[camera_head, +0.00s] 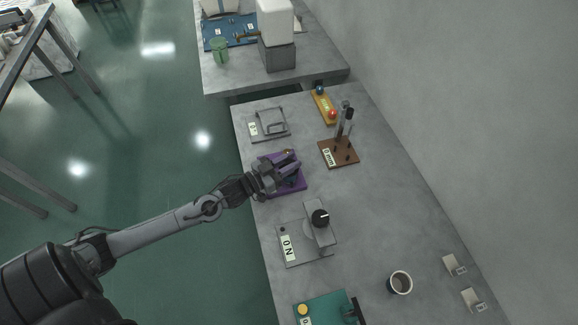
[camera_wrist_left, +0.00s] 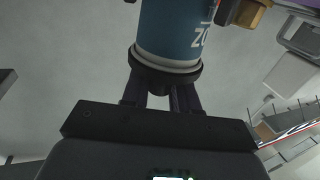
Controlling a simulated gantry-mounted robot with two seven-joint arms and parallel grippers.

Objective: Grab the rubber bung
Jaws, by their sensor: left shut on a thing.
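My left gripper (camera_head: 290,163) is over the purple base (camera_head: 299,183) on the grey bench, with its fingers pointing right. In the left wrist view its dark fingers (camera_wrist_left: 162,98) are closed on a dark rounded piece (camera_wrist_left: 160,79), which looks like the rubber bung. It sits just below the black rim of a blue cylinder with white lettering (camera_wrist_left: 170,30). Fingers and arm hide most of the piece in the head view. My right gripper is not in view.
In front is a grey plate with a black knob (camera_head: 320,217). Behind are a grey frame plate (camera_head: 269,123), a brown board with upright posts (camera_head: 340,152) and a yellow block (camera_head: 324,107). A dark-filled cup (camera_head: 400,283) stands front right. The bench's right side is mostly clear.

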